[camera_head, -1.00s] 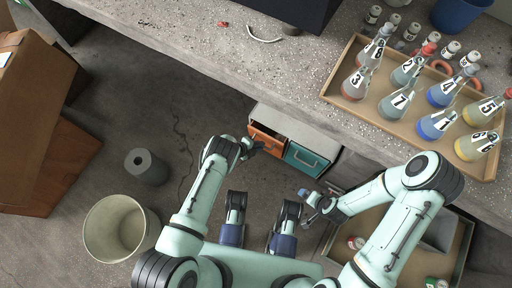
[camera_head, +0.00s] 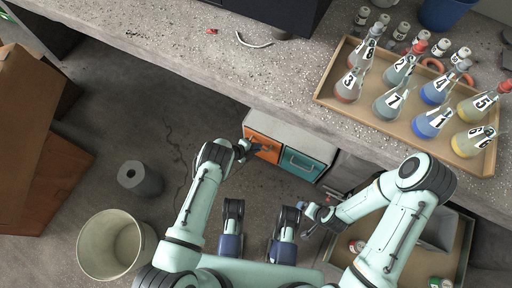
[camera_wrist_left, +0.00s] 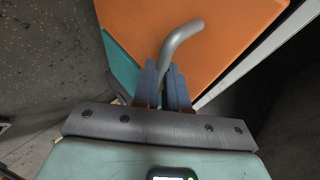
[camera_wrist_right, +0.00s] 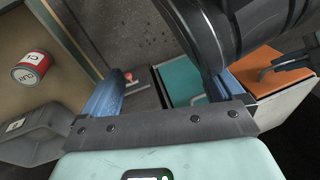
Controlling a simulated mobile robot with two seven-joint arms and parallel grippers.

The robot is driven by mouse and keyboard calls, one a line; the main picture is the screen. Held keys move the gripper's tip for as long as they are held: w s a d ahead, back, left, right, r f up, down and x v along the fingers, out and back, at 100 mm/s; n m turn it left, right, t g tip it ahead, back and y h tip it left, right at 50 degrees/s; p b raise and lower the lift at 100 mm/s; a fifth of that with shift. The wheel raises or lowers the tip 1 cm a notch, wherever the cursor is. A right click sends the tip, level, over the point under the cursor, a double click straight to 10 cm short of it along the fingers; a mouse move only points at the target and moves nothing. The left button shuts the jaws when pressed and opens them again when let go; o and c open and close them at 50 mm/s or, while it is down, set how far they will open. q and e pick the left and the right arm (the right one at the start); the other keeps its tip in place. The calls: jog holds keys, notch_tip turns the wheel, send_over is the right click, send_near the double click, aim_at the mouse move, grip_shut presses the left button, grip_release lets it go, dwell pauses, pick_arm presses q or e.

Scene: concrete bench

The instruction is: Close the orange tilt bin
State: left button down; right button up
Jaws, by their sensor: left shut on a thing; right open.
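The orange tilt bin (camera_head: 262,148) is in the low unit under the bench edge, left of a teal bin (camera_head: 302,165). In the left wrist view its orange front (camera_wrist_left: 230,35) fills the top, with a bent grey handle (camera_wrist_left: 182,36). My left gripper (camera_head: 246,150) is shut on this handle, which shows between its fingers (camera_wrist_left: 168,88). The orange front overlaps the teal one there; how far it tilts is hard to tell. My right gripper (camera_head: 307,215) is open and empty. In its view the orange front (camera_wrist_right: 252,70) shows past a dark arm part.
A wooden tray (camera_head: 405,128) of numbered flasks stands on the concrete bench (camera_head: 215,62). A lower tray at the right holds a red can (camera_wrist_right: 32,68) and a grey container (camera_head: 438,230). A pale bucket (camera_head: 112,245) and dark cylinder (camera_head: 140,179) stand on the floor at left.

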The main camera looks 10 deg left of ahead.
pick_arm(q)
jog(key=c, duration=1.2)
grip_release()
jog(key=shift+w+d+r, duration=0.2)
jog(key=shift+w+r, duration=0.2)
jog(key=shift+w, duration=0.15)
pick_arm(e)
jog(key=shift+w, duration=0.1)
pick_arm(q)
jog(key=shift+s+a, duration=0.1)
jog(key=shift+s, duration=0.05)
jog(key=p+v, duration=0.5)
jog(key=v, duration=0.8)
jog(key=shift+s+a+f, duration=0.1)
jog(key=shift+s+a, duration=0.05)
jog(key=shift+s, duration=0.15)
pick_arm(e)
jog(key=s+a+r+y, duration=0.1)
jog(key=s+a+r, duration=0.2)
jog(key=r, duration=0.3)
jog(key=shift+s+a+r+n+g, duration=0.2)
jog(key=shift+a+r+n+g, duration=0.1)
jog(key=shift+r+g, duration=0.1)
jog(key=shift+d, duration=0.1)
